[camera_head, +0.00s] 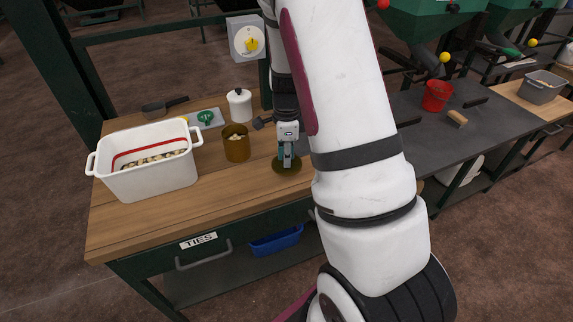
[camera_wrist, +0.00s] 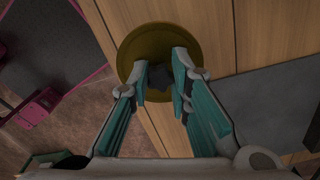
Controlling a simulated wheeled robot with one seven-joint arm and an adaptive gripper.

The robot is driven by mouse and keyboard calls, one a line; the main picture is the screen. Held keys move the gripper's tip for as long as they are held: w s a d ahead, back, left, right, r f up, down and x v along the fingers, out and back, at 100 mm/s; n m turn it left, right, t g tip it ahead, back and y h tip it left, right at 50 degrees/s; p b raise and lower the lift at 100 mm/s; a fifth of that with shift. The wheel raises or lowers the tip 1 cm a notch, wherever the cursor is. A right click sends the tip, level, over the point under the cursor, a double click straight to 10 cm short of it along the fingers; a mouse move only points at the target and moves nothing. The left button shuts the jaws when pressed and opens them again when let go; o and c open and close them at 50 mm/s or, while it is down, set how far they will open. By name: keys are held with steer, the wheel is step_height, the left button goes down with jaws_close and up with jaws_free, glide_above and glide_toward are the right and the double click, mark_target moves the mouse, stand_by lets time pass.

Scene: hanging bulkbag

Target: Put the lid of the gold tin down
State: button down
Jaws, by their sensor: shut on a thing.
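The gold tin (camera_head: 236,147) stands open on the wooden bench top, with pale contents showing inside. Its round gold lid (camera_head: 287,167) is to the right of the tin, under my gripper (camera_head: 286,160). In the wrist view the lid (camera_wrist: 133,50) lies flat across the far ends of my fingers, and my gripper (camera_wrist: 163,88) is shut on its dark knob (camera_wrist: 160,78). The lid is over or on the wood near the bench's front edge; I cannot tell whether it touches the wood.
A white tub (camera_head: 150,178) stands at the left of the bench top (camera_head: 225,195). Behind the tin are a white lidded jar (camera_head: 239,105), a green item on a tray and a dark scoop. A dark table (camera_head: 470,130) with a red bucket (camera_head: 437,95) lies right.

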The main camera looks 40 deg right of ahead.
steer(key=shift+f, duration=1.75)
steer(key=shift+f, duration=0.15)
steer(key=c, duration=1.5)
jaws_free()
